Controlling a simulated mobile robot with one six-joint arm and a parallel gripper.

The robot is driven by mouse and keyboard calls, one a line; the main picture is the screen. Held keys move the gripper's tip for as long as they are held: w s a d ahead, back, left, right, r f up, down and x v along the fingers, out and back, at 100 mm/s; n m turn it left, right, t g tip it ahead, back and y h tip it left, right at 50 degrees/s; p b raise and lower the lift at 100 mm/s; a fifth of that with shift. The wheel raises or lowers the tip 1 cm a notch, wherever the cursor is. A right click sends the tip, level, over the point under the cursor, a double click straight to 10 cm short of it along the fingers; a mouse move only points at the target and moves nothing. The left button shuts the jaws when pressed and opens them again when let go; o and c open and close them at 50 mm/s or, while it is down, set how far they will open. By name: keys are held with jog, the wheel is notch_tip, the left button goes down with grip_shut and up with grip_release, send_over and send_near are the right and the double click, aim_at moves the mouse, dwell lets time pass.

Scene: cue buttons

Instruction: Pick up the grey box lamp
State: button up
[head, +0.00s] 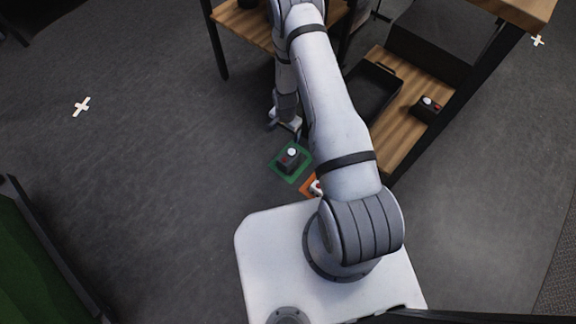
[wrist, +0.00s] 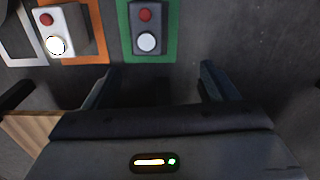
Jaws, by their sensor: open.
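A dark grey box (head: 289,165) with a red button and a round white lamp sits on a green mat (head: 276,168) on the floor. In the wrist view the grey box (wrist: 146,29) is at the top centre, on the green mat (wrist: 171,40). My gripper (head: 286,124) is just beyond the box in the head view. In the wrist view my gripper (wrist: 158,82) is open, its two fingers apart with nothing between them. The box lies ahead of the fingertips, roughly between their lines, slightly left.
A white box (wrist: 71,24) with a red button and a bright lamp sits on an orange mat (wrist: 95,42); my arm partly hides it in the head view. A wooden shelf (head: 393,142) at right carries a black tray (head: 372,95) and a dark box (head: 424,112).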

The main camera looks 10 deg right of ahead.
aim_at(289, 155)
jog(key=shift+m, duration=0.5)
jog(key=s+f+b, duration=0.1)
jog(key=f, duration=0.3)
jog(key=s+f, duration=0.1)
jog(key=f, duration=0.3)
jog(key=s+f+b, duration=0.1)
jog(key=f, duration=0.3)
jog(key=shift+f+b, duration=0.35)
jog(key=shift+f, duration=0.05)
jog(key=f+b, duration=0.2)
jog(key=f, duration=0.3)
jog(key=shift+w+d+f+b, duration=0.2)
jog(key=shift+w+d+b, duration=0.1)
jog(key=shift+d+b, duration=0.1)
jog(key=shift+r, duration=0.1)
jog(key=shift+c, duration=0.6)
jog(key=c, duration=1.3)
